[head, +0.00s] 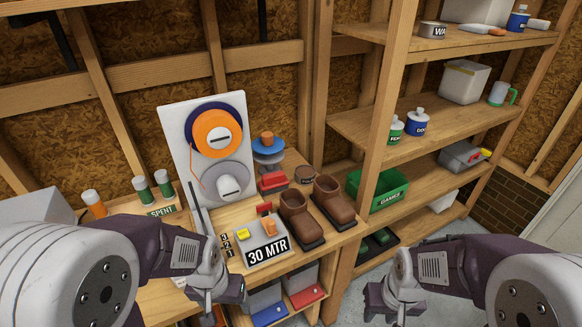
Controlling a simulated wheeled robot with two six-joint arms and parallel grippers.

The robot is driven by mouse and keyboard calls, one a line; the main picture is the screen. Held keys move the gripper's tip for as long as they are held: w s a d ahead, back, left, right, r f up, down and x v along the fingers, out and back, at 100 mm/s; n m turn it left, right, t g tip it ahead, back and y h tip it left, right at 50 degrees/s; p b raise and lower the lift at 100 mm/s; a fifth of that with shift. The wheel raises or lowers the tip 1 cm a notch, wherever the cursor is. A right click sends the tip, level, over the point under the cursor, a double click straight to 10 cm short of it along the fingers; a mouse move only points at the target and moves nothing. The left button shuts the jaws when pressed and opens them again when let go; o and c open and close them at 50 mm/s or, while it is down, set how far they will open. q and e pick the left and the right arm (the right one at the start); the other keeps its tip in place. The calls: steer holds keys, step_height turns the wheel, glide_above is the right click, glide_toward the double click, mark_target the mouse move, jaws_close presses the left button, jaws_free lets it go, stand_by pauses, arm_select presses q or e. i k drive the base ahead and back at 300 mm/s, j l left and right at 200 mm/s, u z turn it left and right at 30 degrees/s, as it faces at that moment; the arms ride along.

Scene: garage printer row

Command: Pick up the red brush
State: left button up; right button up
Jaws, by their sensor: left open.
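My right gripper (382,300) is low at the right, in front of the shelf and away from the bench. Its finger gap is not clear.
Brown boots (329,203) and a grey box marked 30 MTR (265,252) stand on the bench. A white panel with an orange spool (217,134) stands behind. A shelf (432,130) with containers rises at the right.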

mark_target(273, 183)
steer(key=i+l+u, duration=0.1)
steer(key=i+l, duration=0.2)
steer(key=l, duration=0.15)
steer(key=i+l+u, duration=0.1)
steer(key=i+l, duration=0.2)
steer(key=l, duration=0.2)
